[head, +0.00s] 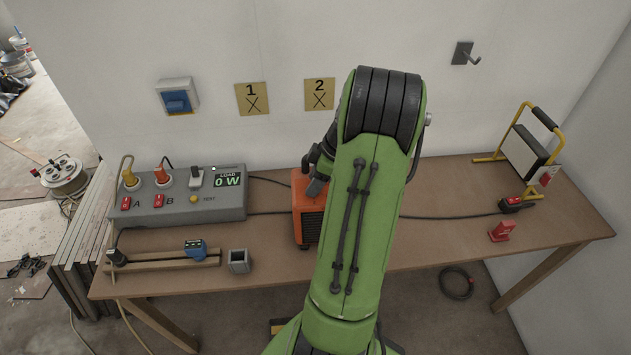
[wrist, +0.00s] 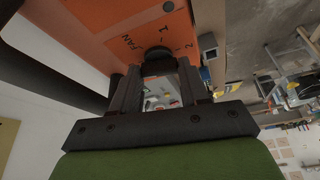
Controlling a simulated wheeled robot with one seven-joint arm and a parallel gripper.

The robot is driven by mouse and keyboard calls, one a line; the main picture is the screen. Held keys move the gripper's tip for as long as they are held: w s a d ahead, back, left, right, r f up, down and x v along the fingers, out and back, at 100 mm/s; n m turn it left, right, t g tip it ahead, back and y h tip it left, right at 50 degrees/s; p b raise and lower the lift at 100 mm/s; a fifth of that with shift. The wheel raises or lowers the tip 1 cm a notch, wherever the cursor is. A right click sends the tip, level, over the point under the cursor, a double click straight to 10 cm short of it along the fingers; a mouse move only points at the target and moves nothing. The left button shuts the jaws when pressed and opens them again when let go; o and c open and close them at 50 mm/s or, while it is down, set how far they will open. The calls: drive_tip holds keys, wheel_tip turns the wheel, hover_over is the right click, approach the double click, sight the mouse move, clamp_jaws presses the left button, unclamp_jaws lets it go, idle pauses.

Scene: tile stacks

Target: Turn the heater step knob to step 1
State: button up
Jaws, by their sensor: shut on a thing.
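The orange heater (head: 305,205) stands on the workbench, largely hidden behind my green arm in the head view. In the wrist view its orange panel (wrist: 115,35) carries the marks "FAN", "I" and others around a dark step knob (wrist: 158,54). My gripper (wrist: 157,72) is at the knob, with its two dark fingers on either side of it, shut on it. Which mark the knob points to cannot be told. In the head view the fingers are mostly hidden by my arm.
A grey power box (head: 190,208) with plugs, red switches and a display reading "LOAD 0 W" stands on the bench (head: 450,255) at left. A yellow-framed work lamp (head: 530,160) and a red item (head: 502,231) stand at right. A black cable crosses the bench behind my arm.

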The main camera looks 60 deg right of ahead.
drive_tip(key=m+h+b, duration=0.1)
drive_tip(key=m, duration=0.1)
drive_tip(key=m+h+b, duration=0.1)
drive_tip(key=m+b, duration=0.1)
drive_tip(key=m, duration=0.1)
drive_tip(key=shift+a+m+t, duration=0.15)
drive_tip(key=shift+m+t, duration=0.15)
drive_tip(key=m+h+b, duration=0.2)
drive_tip(key=m, duration=0.3)
drive_tip(key=shift+a, duration=0.15)
drive_tip(key=m+g+h, duration=0.1)
drive_tip(key=m, duration=0.2)
drive_tip(key=m+g+b, duration=0.1)
drive_tip(key=m, duration=0.1)
drive_tip(key=shift+w+a+m+h, duration=0.1)
drive_tip(key=shift+w+m+h, duration=0.05)
drive_tip(key=shift+m+h, duration=0.25)
drive_tip(key=m+g, duration=0.1)
drive_tip(key=m, duration=0.3)
drive_tip(key=shift+m+g+h, duration=0.4)
drive_tip(key=o, duration=1.1)
drive_tip(key=shift+c, duration=0.2)
